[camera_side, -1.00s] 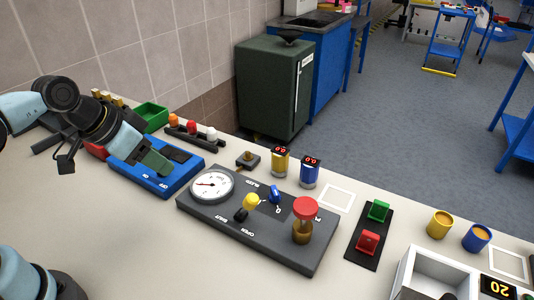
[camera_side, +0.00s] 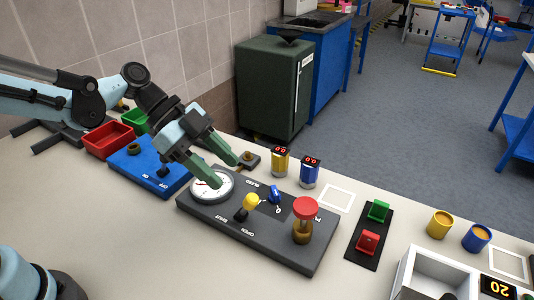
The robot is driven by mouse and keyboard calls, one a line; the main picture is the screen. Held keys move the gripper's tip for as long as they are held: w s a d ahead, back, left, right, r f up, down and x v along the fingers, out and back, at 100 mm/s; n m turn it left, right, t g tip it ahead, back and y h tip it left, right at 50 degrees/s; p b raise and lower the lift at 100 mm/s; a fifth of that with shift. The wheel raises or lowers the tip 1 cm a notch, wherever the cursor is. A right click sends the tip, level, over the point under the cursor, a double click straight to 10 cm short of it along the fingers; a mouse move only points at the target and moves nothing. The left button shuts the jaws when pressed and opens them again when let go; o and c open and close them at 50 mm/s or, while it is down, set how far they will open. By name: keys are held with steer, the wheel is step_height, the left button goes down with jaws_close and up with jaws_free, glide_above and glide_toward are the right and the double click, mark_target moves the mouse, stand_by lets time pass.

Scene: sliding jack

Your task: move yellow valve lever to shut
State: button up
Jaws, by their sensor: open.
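The yellow valve lever (camera_side: 251,201) stands on the dark panel (camera_side: 275,250), its round yellow knob above and to the right of a black base (camera_side: 241,213). The words SHUT and OPEN are printed on the panel in front of it. Which mark the lever points at I cannot tell. My gripper (camera_side: 230,175) is open and empty, with its two green fingers apart. It is above and left of the lever, near the round white gauge (camera_side: 212,186), and partly covers the gauge. It is not touching the lever.
A blue handle (camera_side: 275,193) and a red knob (camera_side: 305,208) on a brass stem share the panel with the lever. A small block with a brass knob (camera_side: 248,160) is just behind the gripper. Yellow (camera_side: 280,162) and blue (camera_side: 309,173) display cylinders stand behind the panel.

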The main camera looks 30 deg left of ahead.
mark_target(252, 196)
steer(key=x, duration=0.9)
steer(key=shift+d, duration=0.1)
jaws_close()
